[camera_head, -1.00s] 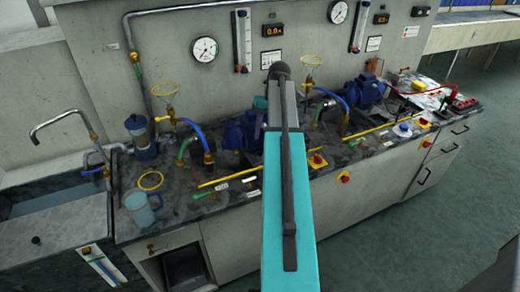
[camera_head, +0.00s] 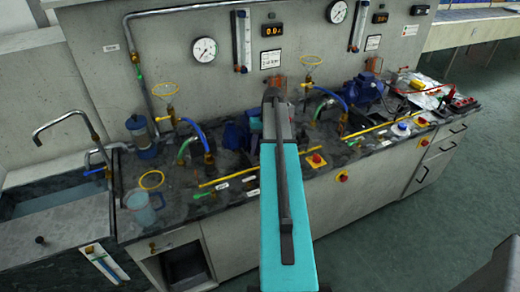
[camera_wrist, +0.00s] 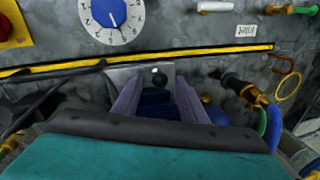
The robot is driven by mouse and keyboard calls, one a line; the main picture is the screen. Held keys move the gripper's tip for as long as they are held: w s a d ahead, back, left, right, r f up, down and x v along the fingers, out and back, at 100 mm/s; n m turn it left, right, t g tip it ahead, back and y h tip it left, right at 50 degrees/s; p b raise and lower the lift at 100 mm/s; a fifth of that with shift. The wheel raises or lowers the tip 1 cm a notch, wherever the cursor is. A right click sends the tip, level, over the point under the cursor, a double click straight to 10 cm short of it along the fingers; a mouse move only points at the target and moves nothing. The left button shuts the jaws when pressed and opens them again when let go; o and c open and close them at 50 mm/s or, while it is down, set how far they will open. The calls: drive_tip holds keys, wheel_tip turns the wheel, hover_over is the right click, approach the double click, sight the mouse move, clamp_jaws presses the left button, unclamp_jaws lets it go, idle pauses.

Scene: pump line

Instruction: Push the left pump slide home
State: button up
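The left pump is blue and mostly hidden behind my arm in the head view; a blue part (camera_head: 235,135) shows at the arm's left. In the wrist view, blue pump parts (camera_wrist: 158,108) show between the two pale purple-grey fingers of my gripper (camera_wrist: 160,84). The fingers stand apart, with nothing visibly clamped between them. How far the slide is in cannot be told.
A yellow bar (camera_wrist: 215,53) runs past the plate. A dial with a blue knob (camera_wrist: 111,14) lies beyond it. A black fitting with a brass end (camera_wrist: 245,90) and a yellow ring (camera_wrist: 289,85) are at right. The right pump (camera_head: 363,90) stands farther along the bench.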

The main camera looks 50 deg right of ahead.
clamp_jaws()
drive_tip(key=shift+w, duration=0.1)
drive_tip(key=shift+w+d, duration=0.6)
drive_tip(key=shift+w, duration=0.75)
drive_tip(key=shift+w+d, duration=0.55)
drive_tip(key=shift+w, duration=0.85)
drive_tip(key=shift+w+d, duration=0.6)
drive_tip(key=shift+w, duration=0.75)
drive_tip(key=shift+w+d, duration=0.1)
drive_tip(key=shift+w, duration=0.1)
drive_tip(key=shift+r, duration=0.1)
unclamp_jaws()
drive_tip(key=shift+w, duration=0.1)
